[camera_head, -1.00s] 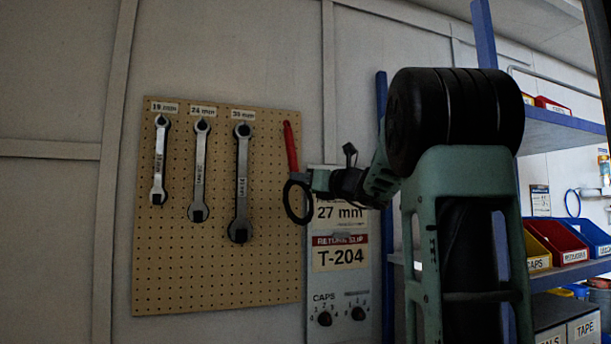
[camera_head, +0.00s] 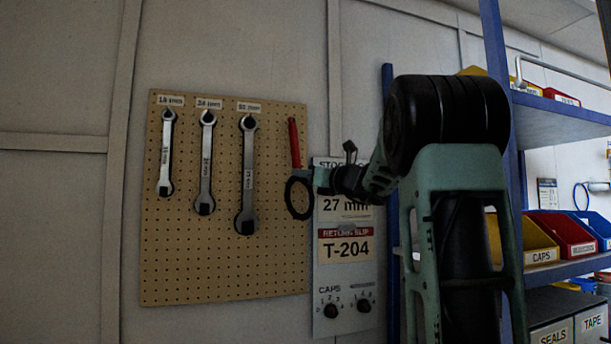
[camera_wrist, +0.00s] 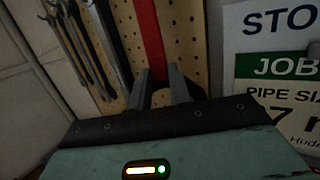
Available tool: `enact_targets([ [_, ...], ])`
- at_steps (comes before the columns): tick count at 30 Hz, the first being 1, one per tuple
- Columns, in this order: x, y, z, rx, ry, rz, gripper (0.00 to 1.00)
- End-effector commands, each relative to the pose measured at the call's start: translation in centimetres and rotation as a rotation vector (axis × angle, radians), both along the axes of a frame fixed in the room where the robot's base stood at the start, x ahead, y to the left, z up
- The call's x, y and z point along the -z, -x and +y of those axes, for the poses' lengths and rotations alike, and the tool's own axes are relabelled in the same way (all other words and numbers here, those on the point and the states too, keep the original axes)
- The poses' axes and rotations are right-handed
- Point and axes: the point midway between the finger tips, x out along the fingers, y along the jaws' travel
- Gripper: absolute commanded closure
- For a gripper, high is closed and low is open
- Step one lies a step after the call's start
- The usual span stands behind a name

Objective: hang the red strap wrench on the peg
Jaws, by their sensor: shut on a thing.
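The red strap wrench (camera_head: 294,144) has a straight red handle pointing up and a black strap loop (camera_head: 299,197) hanging below. My gripper (camera_head: 314,180) is shut on it near where the handle meets the loop. The wrench is upright in front of the right edge of the pegboard. In the wrist view the red handle (camera_wrist: 149,38) rises between the two grey fingers (camera_wrist: 163,88), and the loop is hidden there. The pegboard (camera_head: 222,270) carries three hung steel wrenches. I cannot make out an empty peg.
The steel wrenches (camera_head: 206,165) hang on the left and middle of the board under size labels. A panel with signs and knobs (camera_head: 345,285) stands right of the board. A blue shelf unit with bins (camera_head: 540,245) is at the right. The board's lower part is bare.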

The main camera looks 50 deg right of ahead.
Motion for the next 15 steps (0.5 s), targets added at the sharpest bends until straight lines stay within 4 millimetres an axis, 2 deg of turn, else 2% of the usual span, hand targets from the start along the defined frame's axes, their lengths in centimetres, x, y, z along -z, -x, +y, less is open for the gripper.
enact_targets([
  [9,-0.04,0.07,-0.08,0.003,-0.001,-0.001,1.0],
  [10,-0.04,0.07,-0.08,0.003,-0.001,-0.001,0.75],
  [12,-0.04,0.07,-0.08,0.003,-0.001,-0.001,0.56],
  [15,-0.03,0.06,-0.07,0.002,-0.001,-0.001,0.55],
])
